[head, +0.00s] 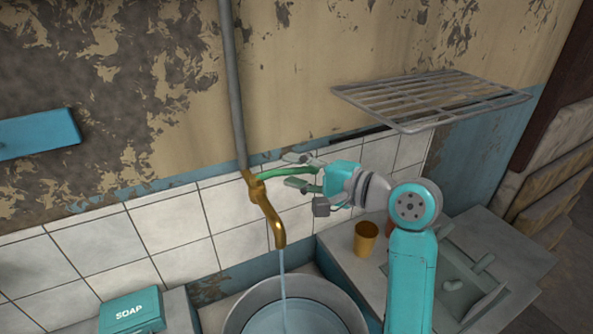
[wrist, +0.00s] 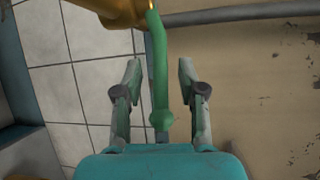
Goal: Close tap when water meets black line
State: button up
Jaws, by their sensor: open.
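The brass tap (head: 272,219) hangs from a wall pipe, and a stream of water (head: 283,285) runs from its spout into a round metal pot (head: 238,303). Water (head: 300,320) shows inside the pot. I cannot make out a black line. The tap's green handle (head: 270,171) points right, toward my gripper (head: 291,170). My gripper is open, with its fingers on either side of the handle. In the wrist view the handle (wrist: 158,75) runs between the two fingers, with a gap on each side. The brass tap body (wrist: 105,10) shows at the top.
A metal rack (head: 430,98) juts from the wall above right of my arm. An orange cup (head: 365,238) stands on the counter right of the pot. A teal soap box (head: 132,313) is at the lower left. The tiled wall (head: 165,235) is close behind the tap.

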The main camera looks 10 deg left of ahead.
jog(key=v, duration=1.2)
dwell(2.0)
